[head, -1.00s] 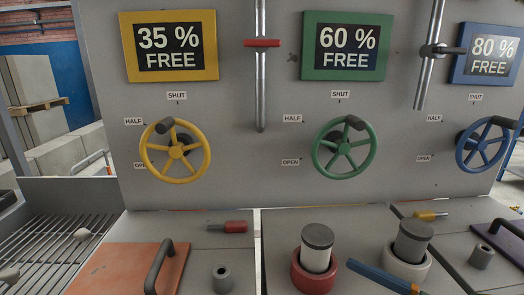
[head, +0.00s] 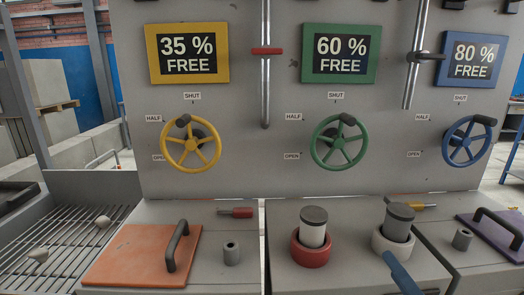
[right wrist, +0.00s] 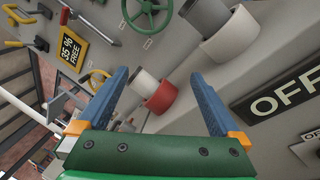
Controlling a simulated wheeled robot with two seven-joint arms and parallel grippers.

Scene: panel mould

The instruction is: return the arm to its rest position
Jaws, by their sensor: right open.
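My right gripper (head: 402,274) shows in the head view only as a blue finger at the bottom edge, in front of the white-collared cylinder. In the right wrist view my right gripper (right wrist: 158,78) has its two blue fingers wide apart, with nothing held between them. The red collar (right wrist: 162,97) with its pale cylinder shows beyond the gap. The rest of my right arm is out of the head view. My left gripper is in neither view.
A grey panel carries yellow (head: 190,145), green (head: 340,141) and blue (head: 467,141) handwheels. Below stand a red collar (head: 310,251) and a white collar (head: 392,243) with dark-topped cylinders. An orange lid (head: 140,255) lies left, a purple lid (head: 485,236) right.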

